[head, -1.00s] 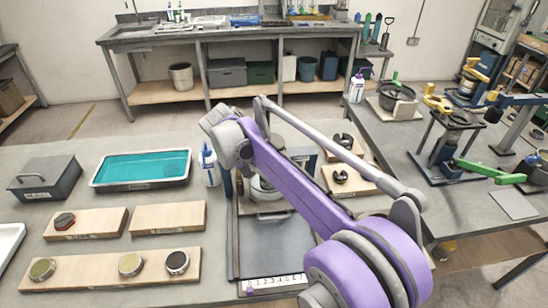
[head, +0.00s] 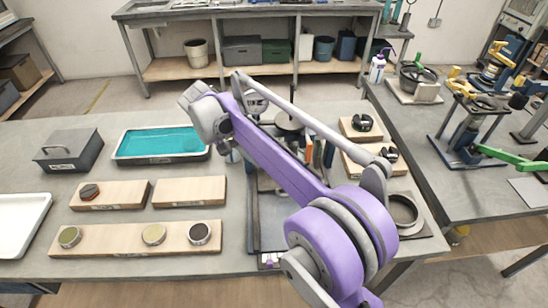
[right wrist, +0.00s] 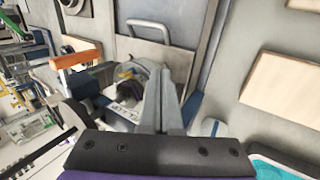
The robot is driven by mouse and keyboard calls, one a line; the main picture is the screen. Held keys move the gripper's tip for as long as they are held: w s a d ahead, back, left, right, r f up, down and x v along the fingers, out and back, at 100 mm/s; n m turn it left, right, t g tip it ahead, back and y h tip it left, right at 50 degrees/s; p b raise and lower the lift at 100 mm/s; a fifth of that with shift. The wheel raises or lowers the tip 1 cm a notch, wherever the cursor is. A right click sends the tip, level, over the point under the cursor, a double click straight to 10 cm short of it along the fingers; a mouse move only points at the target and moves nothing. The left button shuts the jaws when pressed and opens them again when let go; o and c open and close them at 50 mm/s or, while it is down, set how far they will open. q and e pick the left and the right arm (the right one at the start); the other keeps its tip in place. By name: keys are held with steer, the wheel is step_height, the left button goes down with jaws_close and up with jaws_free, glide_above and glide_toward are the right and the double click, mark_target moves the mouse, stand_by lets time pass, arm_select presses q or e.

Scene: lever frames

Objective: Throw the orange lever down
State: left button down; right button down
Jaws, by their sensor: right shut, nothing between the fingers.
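The orange lever (right wrist: 78,58) shows in the right wrist view as a short orange bar, left of my right gripper. In the head view, a small orange piece (head: 308,151) that looks like the lever stands just right of my purple arm, partly hidden. My right gripper (right wrist: 160,75) is shut and empty, its grey fingers together. The fingers are in front of a clear round part with a dark core and a blue block; I cannot tell whether they touch. They appear apart from the lever. My left gripper is not in view.
My purple right arm covers much of the fixture (head: 262,225) in the head view. To its left are a teal-filled tray (head: 118,158), a grey box (head: 70,150) and wooden boards (head: 190,190). A second table (head: 440,190) with clamps and a green handle (head: 510,158) stands right.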

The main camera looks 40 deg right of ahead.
steer(key=shift+w+a, duration=0.5)
steer(key=shift+a, duration=0.3)
steer(key=shift+w+a, duration=0.45)
steer(key=shift+a, duration=0.35)
